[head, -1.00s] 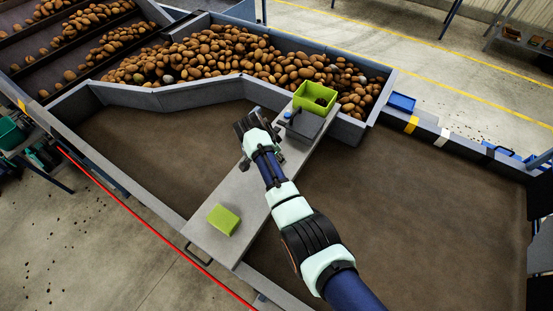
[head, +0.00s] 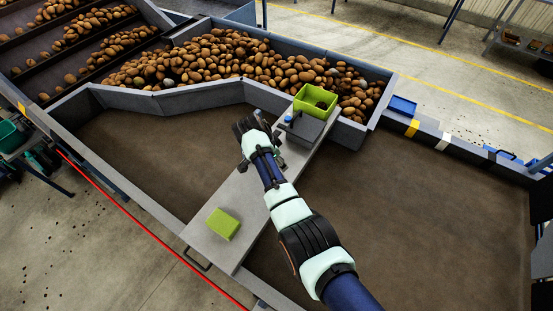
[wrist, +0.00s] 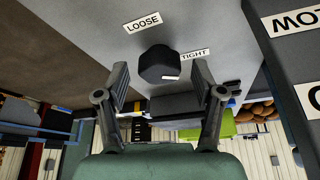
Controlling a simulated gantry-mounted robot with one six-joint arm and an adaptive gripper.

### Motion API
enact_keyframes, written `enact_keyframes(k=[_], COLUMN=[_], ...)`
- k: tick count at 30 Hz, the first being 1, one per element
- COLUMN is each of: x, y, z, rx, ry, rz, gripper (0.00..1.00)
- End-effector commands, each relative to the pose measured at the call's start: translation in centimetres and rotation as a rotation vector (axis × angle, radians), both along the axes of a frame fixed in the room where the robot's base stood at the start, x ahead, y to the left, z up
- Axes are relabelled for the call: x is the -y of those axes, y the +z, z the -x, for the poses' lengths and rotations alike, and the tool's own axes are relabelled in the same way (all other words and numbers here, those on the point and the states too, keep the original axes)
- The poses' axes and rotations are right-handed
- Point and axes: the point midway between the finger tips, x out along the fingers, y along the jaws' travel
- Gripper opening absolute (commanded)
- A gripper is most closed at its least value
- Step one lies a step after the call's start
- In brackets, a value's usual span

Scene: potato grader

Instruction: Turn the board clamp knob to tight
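The board clamp knob (wrist: 158,63) is a dark, round, faceted knob on the grey board (wrist: 205,22), with a small pale mark on its edge pointing toward the gripper side. A LOOSE label (wrist: 145,22) lies above it and a TIGHT label (wrist: 193,54) to its right in the wrist view. My gripper (wrist: 160,82) is open, with its two fingers spread to either side just short of the knob. In the head view my gripper (head: 262,128) is over the board (head: 228,188), and my arm hides the knob there.
A grey box (head: 304,130) with a blue top part stands close to my gripper. Behind it is a green bin (head: 316,100). A green block (head: 223,223) lies at the near end of the board. Potatoes (head: 230,55) fill the trough behind.

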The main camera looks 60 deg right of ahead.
Motion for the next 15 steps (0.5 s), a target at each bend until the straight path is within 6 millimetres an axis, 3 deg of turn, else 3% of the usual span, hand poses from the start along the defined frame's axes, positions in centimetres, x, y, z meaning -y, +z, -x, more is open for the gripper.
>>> enact_keyframes(k=[8,15], x=[-0.3,-2.2], y=[1.0,6.3], z=[-0.3,-1.3], rx=[0.002,0.005], ry=[0.001,0.001], rz=[0.002,0.004], gripper=[0.68,0.68])
